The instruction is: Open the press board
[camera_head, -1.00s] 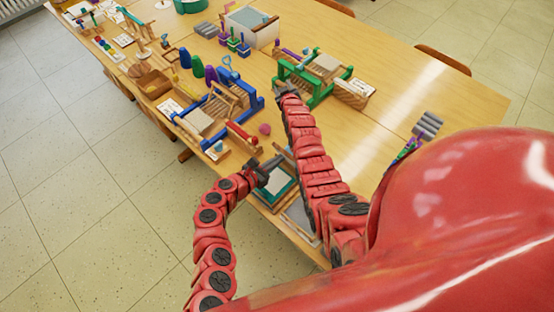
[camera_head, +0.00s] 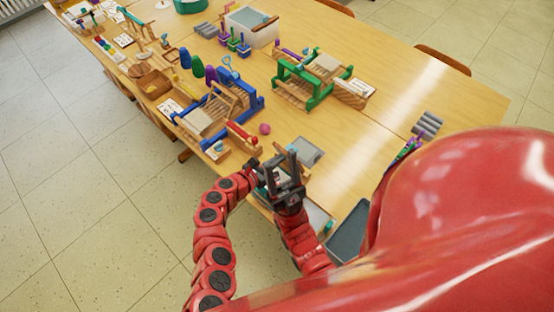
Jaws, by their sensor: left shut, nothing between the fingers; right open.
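My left gripper (camera_head: 256,166) is shut and empty at the near edge of the table. My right gripper (camera_head: 279,163) is open and empty, its two dark fingers pointing up the picture, close beside the left one. A flat board with a pale surface and a green edge piece (camera_head: 328,226) lies under and behind my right gripper and wrist; most of it is hidden. I take it as the press board, but cannot tell for sure. I cannot tell whether either gripper touches it.
A grey framed screen (camera_head: 306,151) lies just beyond the grippers. A dark tray (camera_head: 348,232) lies to the right. A blue loom (camera_head: 232,105), a green loom (camera_head: 312,76) and a pink ball (camera_head: 265,128) stand farther back. The table's middle right is bare.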

